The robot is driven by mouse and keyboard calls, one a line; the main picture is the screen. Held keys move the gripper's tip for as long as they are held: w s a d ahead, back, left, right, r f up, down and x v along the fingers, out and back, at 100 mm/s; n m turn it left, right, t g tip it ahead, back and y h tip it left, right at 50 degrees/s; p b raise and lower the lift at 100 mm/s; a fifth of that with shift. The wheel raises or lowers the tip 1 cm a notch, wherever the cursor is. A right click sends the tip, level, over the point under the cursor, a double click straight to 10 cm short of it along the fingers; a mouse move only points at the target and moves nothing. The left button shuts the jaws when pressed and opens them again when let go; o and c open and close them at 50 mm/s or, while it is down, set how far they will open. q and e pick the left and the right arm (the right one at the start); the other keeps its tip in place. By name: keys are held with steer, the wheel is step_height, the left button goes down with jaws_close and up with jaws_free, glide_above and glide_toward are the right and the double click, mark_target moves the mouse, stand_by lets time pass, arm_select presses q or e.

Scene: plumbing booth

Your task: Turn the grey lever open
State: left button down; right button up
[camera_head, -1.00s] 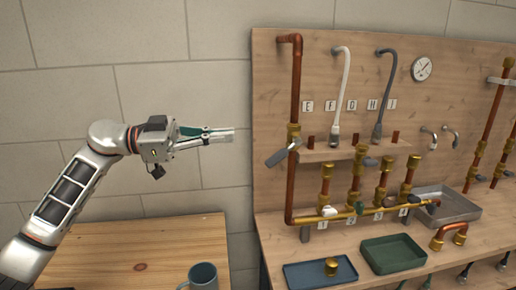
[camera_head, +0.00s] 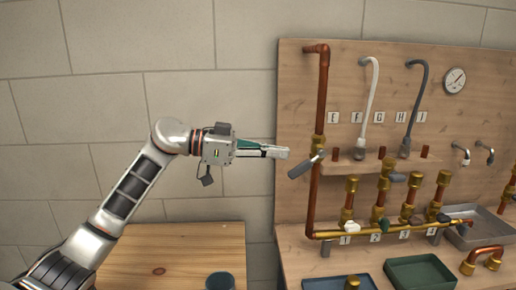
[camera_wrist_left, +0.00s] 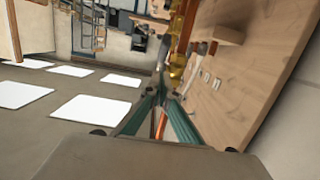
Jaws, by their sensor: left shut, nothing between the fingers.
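The grey lever (camera_head: 301,168) sits on a brass valve (camera_head: 318,143) on the tall copper pipe at the board's left side. It slants down to the left from the valve. My left gripper (camera_head: 286,153) is shut and empty, with its fingers pointing right. Its tips are just left of and slightly above the lever in the head view; I cannot tell whether they touch it. My right gripper is not in view.
A brass manifold (camera_head: 375,232) with several small valves runs low across the board. A white hose (camera_head: 370,95) and a grey hose (camera_head: 418,95) rise from a shelf. Trays stand on the bench below. A dark cup (camera_head: 220,281) stands on the wooden table (camera_head: 185,255) under my arm.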

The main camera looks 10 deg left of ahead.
mark_target(301, 163)
arm_select(q)
steer(key=shift+w+d+f, duration=0.1)
steer(key=shift+d+f, duration=0.25)
steer(key=shift+f, duration=0.3)
steer(key=shift+w+d+f, duration=0.1)
steer(key=shift+d+f, duration=0.25)
steer(key=shift+f, duration=0.25)
steer(key=shift+p, duration=0.45)
steer(key=shift+h, duration=0.4)
steer(key=shift+f+p, duration=0.2)
steer(key=shift+p, duration=0.2)
